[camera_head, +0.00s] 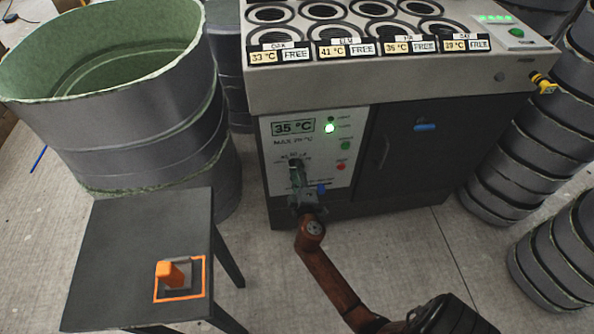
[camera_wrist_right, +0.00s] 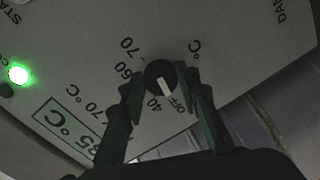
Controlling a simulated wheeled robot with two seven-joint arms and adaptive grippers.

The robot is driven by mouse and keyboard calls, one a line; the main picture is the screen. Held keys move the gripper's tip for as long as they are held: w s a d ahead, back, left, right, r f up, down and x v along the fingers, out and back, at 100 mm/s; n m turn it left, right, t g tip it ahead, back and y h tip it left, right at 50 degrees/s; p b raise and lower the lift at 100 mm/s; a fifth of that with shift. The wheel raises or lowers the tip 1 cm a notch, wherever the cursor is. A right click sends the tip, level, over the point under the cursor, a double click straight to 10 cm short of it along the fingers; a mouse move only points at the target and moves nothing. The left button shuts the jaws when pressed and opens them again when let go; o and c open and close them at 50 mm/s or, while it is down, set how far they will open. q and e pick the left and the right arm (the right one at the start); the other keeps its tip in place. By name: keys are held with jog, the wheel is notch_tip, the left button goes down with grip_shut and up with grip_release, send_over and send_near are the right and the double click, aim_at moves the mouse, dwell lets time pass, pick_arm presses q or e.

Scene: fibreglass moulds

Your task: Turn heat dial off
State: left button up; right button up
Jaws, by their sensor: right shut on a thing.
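The heat dial (camera_wrist_right: 158,78) is a round black knob with a white pointer line on the light control panel (camera_wrist_right: 215,40). Its pointer points down and slightly right, toward the OFF mark and to the right of the 40 mark. My right gripper (camera_head: 299,172) reaches the panel's lower part and covers the dial in the head view. In the right wrist view its two dark fingers (camera_wrist_right: 162,88) stand on either side of the dial, shut on it. My left gripper is not in view.
The grey machine (camera_head: 370,85) shows 35 °C and a lit green lamp (camera_head: 329,128). A dark stool (camera_head: 120,245) with an orange-handled object (camera_head: 172,273) stands at left. A large green-lined mould (camera_head: 130,120) is behind it; stacked grey moulds (camera_head: 530,150) stand at right.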

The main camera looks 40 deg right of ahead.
dwell(0.3)
jog(key=o, duration=1.2)
jog(key=shift+c, duration=0.2)
jog(key=v, duration=0.7)
jog(key=shift+s+a, duration=0.2)
